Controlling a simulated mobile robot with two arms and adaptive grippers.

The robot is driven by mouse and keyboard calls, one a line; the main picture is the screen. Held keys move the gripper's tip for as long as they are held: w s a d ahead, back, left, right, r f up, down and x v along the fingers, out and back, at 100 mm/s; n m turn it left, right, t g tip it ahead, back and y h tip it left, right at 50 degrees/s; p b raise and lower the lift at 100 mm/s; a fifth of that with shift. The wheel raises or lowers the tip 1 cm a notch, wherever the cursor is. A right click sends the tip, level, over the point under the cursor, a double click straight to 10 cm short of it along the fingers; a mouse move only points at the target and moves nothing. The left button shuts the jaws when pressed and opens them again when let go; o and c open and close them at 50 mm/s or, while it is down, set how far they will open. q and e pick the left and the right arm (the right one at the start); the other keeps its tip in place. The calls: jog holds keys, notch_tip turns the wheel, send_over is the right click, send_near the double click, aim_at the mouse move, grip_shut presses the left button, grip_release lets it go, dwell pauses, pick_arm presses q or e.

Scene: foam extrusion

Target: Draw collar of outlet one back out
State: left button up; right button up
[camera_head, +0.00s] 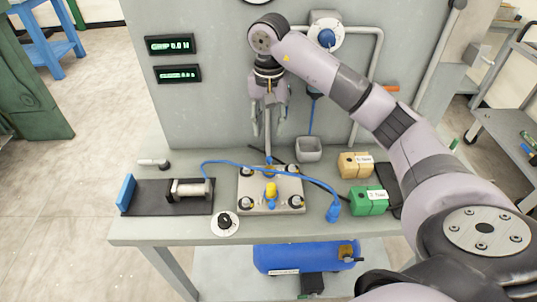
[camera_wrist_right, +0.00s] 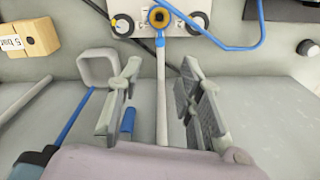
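A pale metal block (camera_head: 283,207) lies on the bench with dark round fittings near its corners and a yellow fitting (camera_head: 270,190) in the middle. Which fitting is outlet one, I cannot tell. My right gripper (camera_head: 267,133) points down above the block's back edge. Its fingers are spread on both sides of a pale upright rod. In the right wrist view the gripper (camera_wrist_right: 165,100) is open, with gaps between its fingers and the rod (camera_wrist_right: 161,90). My left gripper is not in view.
A grey cup (camera_head: 309,149) stands behind the block. Orange (camera_head: 351,166) and green (camera_head: 366,202) blocks lie to the right. A blue hose (camera_head: 240,164) crosses the bench. A black mat (camera_head: 150,203) with a cylinder (camera_head: 190,189) is at left. A panel (camera_head: 215,75) stands behind.

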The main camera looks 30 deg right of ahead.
send_over(269, 158)
notch_tip(269, 158, down, 7)
jog(key=shift+f+p, duration=0.1)
jog(key=shift+p, duration=0.35)
notch_tip(269, 158, down, 2)
jog(key=shift+f, duration=0.75)
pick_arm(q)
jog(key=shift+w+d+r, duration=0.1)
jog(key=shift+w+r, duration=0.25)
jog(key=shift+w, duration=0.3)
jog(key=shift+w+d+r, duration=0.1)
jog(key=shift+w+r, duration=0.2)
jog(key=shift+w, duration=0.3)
pick_arm(e)
jog(key=shift+c, duration=0.5)
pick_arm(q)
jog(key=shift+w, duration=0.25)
pick_arm(e)
grip_shut()
